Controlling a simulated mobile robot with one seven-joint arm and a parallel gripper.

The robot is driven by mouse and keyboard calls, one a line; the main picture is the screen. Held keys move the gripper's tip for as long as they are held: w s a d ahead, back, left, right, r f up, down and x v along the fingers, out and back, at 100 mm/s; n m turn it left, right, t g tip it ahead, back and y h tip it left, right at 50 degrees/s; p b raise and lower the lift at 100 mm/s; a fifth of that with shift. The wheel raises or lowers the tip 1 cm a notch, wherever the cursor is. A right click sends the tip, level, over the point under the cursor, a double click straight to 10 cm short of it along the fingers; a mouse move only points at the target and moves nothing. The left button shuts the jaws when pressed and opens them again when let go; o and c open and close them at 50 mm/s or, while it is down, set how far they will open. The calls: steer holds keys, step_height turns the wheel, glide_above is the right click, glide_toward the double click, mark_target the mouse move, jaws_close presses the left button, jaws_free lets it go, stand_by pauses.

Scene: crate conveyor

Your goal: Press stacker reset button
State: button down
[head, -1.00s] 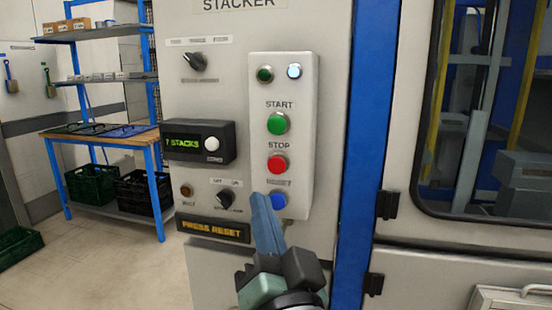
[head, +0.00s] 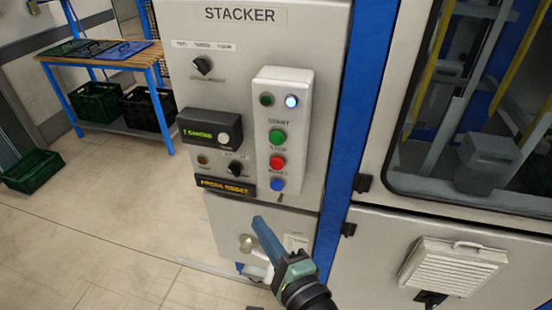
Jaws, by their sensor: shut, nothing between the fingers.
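The stacker control panel (head: 330,50) stands in the middle of the head view. A raised light button box (head: 264,100) on it carries a green START button (head: 277,137), a red STOP button (head: 278,162) and a blue button (head: 277,185) under a blurred label. An amber display (head: 225,185) left of the blue button is blurred. My gripper (head: 258,220) is shut and empty, its blue fingers pointing up and left. In the picture its tip is below the blue button, apart from it.
A green display box (head: 205,123) and dark knobs sit left of the button box. A blue post (head: 358,90) and a windowed machine door (head: 470,150) stand to the right. Crates and a workbench (head: 100,58) are at the left; the floor between is open.

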mark_target(276, 186)
steer(key=shift+s+d+r+m+p, duration=0.1)
steer(key=shift+s+r+m+p, duration=0.2)
steer(key=shift+s+m+p, duration=0.75)
steer(key=shift+s+r+m+p, duration=0.25)
steer(key=shift+s+m+p, duration=0.5)
steer(key=shift+m+p, duration=0.6)
steer(key=shift+w+n, duration=0.1)
steer(key=shift+n, duration=0.2)
steer(key=w+d+b, duration=0.1)
steer(key=w+d, duration=0.1)
steer(key=w, duration=0.6)
steer(key=shift+w+d+b, duration=0.15)
steer(key=shift+w+b, duration=0.05)
steer(key=shift+b, duration=0.2)
steer(key=shift+w+d, duration=0.1)
steer(key=shift+w, duration=0.3)
steer(key=shift+w+d, duration=0.15)
steer(key=shift+w, duration=0.25)
stand_by(0.5)
steer(key=shift+s, duration=0.1)
steer(key=shift+s+a, duration=0.2)
steer(key=shift+s, duration=0.5)
